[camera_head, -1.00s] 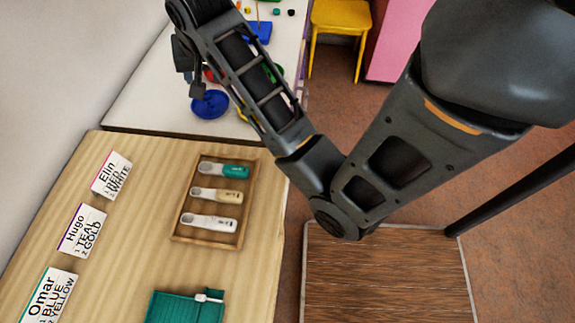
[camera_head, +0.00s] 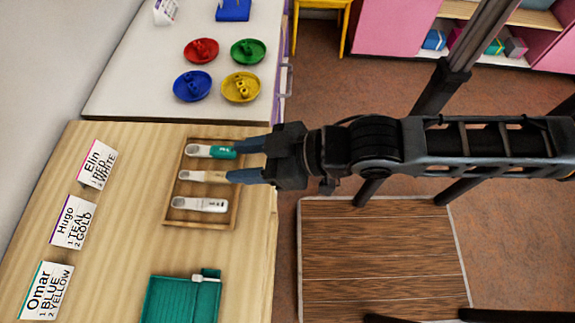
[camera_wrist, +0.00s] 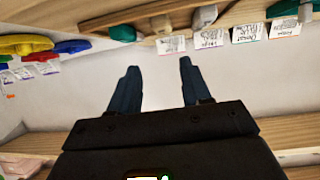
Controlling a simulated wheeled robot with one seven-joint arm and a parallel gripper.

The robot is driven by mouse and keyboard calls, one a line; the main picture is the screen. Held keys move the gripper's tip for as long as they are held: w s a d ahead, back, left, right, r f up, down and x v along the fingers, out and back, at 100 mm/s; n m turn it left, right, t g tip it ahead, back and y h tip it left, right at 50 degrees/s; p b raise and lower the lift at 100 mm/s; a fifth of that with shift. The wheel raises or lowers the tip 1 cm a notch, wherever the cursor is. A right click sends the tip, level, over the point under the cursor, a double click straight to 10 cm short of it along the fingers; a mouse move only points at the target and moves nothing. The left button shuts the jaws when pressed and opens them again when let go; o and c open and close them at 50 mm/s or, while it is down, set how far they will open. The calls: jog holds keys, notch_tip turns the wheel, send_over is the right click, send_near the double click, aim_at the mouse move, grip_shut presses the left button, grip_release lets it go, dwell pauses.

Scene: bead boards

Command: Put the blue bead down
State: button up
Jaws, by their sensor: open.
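A blue dish (camera_head: 185,94) on the white table holds small blue pieces (camera_head: 191,84) that look like beads; I cannot tell them apart. My gripper (camera_head: 236,161) is open, its two fingers reaching left over the right side of the wooden tray (camera_head: 226,218). Nothing shows between the fingers (camera_wrist: 159,68) in the wrist view, and no blue bead shows at the gripper. The tray holds a teal-ended spoon-like tool (camera_head: 198,151), a tan one (camera_head: 200,176) and a white one (camera_head: 205,205); the fingers partly overlap the upper two in the head view.
Red (camera_head: 190,56), green (camera_head: 240,58) and yellow (camera_head: 229,95) dishes stand near the blue one. Name cards for Elin (camera_head: 97,164), Hugo (camera_head: 79,222) and Omar (camera_head: 46,291) line the wooden table's left. A teal ridged tray (camera_head: 170,303) is at the front.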

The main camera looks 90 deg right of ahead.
jog(key=s+a+r+n+t+y, duration=0.1)
jog(key=s+a+r+t, duration=0.1)
jog(key=s+a+r, duration=0.3)
jog(key=shift+s+r+y, duration=0.4)
jog(key=shift+s+r, duration=0.2)
jog(key=shift+s, duration=0.35)
